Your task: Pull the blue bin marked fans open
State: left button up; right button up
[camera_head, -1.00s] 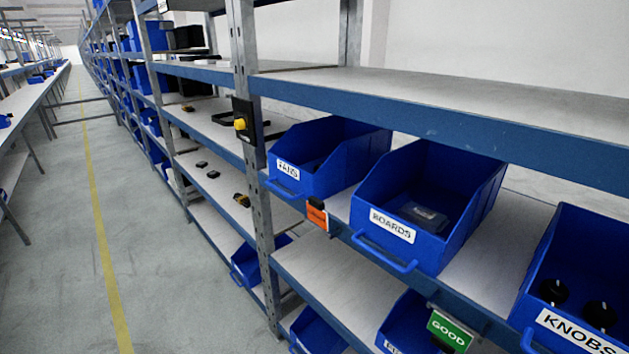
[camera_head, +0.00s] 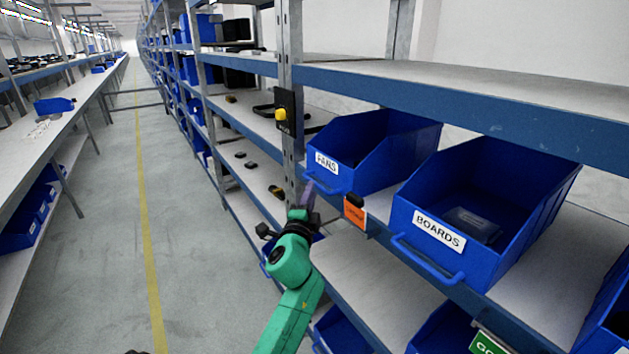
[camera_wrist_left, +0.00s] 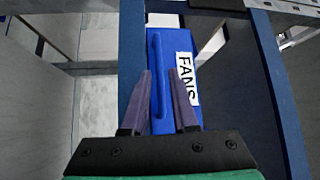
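The blue bin marked FANS (camera_head: 372,150) sits on the middle shelf, left of the BOARDS bin, with its front at the shelf edge. In the left wrist view its front (camera_wrist_left: 225,85) carries a white FANS label (camera_wrist_left: 186,78) and a blue bar handle (camera_wrist_left: 157,62). My left gripper (camera_head: 309,190) is just in front of this bin, near the handle's left end. In the left wrist view my left gripper (camera_wrist_left: 161,72) is open, with the handle lined up between its fingers. I cannot tell whether they touch it. My right gripper is not in view.
The BOARDS bin (camera_head: 500,190) stands to the right, an orange tag (camera_head: 355,212) hangs on the shelf edge between, and a steel post (camera_head: 290,60) with a yellow-button box (camera_head: 284,112) rises to the left. A shelf beam (camera_head: 450,110) runs above. The aisle (camera_head: 185,240) is clear.

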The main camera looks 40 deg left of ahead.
pick_arm(q)
jog(key=x, duration=0.5)
jog(key=shift+w+f, duration=0.1)
jog(key=shift+w, duration=0.05)
grip_shut()
jog(key=shift+d, duration=0.1)
dwell(1.0)
